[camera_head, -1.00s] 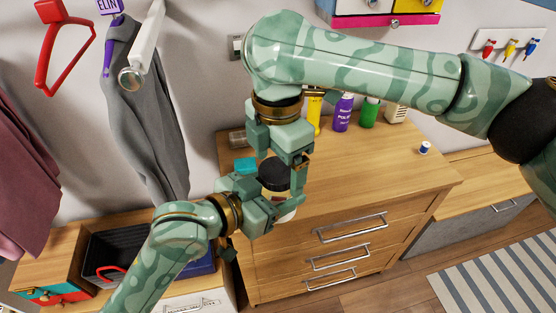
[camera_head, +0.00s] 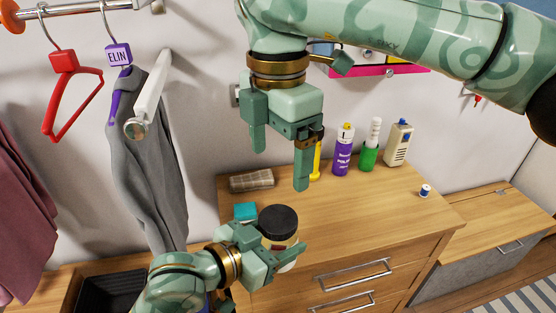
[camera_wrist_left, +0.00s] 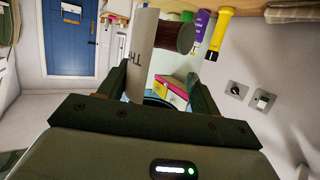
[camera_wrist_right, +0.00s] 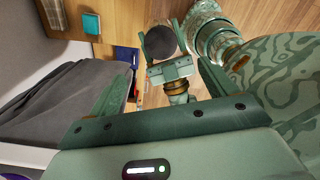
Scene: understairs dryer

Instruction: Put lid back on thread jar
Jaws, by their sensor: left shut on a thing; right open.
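The thread jar (camera_head: 284,261) stands upright in my left gripper (camera_head: 270,262), above the front of the dresser top. Its black lid (camera_head: 278,221) sits on top of it and looks level; whether it is fully seated I cannot tell. The right wrist view shows the round lid (camera_wrist_right: 160,42) from above, between the left fingers.
The dresser top (camera_head: 350,215) is mostly clear. A teal block (camera_head: 245,211) and a brown roll (camera_head: 251,180) lie at left. Clothes on hangers are farther left.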

